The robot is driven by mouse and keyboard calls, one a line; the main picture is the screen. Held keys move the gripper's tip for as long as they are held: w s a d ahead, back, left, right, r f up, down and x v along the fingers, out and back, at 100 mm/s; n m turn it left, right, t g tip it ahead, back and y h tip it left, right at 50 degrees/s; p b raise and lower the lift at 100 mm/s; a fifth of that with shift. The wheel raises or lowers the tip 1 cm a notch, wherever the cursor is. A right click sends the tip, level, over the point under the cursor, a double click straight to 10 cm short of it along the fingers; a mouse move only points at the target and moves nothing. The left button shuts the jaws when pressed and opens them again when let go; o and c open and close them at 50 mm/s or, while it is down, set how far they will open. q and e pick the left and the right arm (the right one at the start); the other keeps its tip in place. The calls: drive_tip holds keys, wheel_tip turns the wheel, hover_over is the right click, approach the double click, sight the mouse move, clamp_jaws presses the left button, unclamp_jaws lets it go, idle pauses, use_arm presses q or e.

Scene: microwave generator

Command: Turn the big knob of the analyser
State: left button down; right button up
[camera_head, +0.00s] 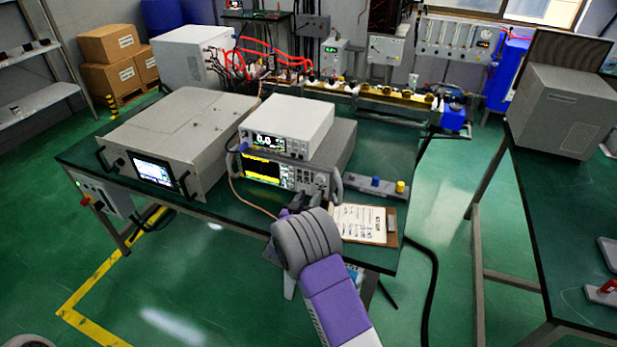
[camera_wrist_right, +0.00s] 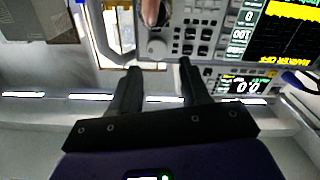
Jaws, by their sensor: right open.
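The analyser (camera_head: 262,168) is the lower of two stacked instruments, with a yellow-and-black screen and many buttons. My right gripper (camera_head: 298,200) is in front of the analyser's right end. In the right wrist view the right gripper (camera_wrist_right: 158,72) is open and empty, its two dark fingers apart. My left gripper is not in view.
A white meter (camera_head: 287,125) sits on the analyser. A large grey rack unit (camera_head: 175,135) stands to the left. A clipboard (camera_head: 358,222) and a grey strip with blue and yellow knobs (camera_head: 372,186) lie to the right. A copper-coloured cable (camera_head: 240,198) runs along the table front.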

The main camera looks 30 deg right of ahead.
sight(319, 181)
drive_tip(key=b+x, duration=0.1)
drive_tip(key=x, duration=0.4)
drive_tip(key=shift+d, duration=0.45)
drive_tip(key=shift+w+d, duration=0.4)
drive_tip(key=shift+w, duration=0.05)
drive_tip(key=c, duration=0.8)
drive_tip(key=shift+o, duration=0.2)
drive_tip(key=m+b, duration=0.2)
drive_tip(key=shift+f+b, duration=0.15)
drive_tip(key=shift+b, duration=0.15)
drive_tip(key=shift+m+b, duration=0.45)
drive_tip(key=shift+m, duration=0.55)
drive_tip(key=o, duration=0.8)
drive_tip(key=shift+c, duration=0.2)
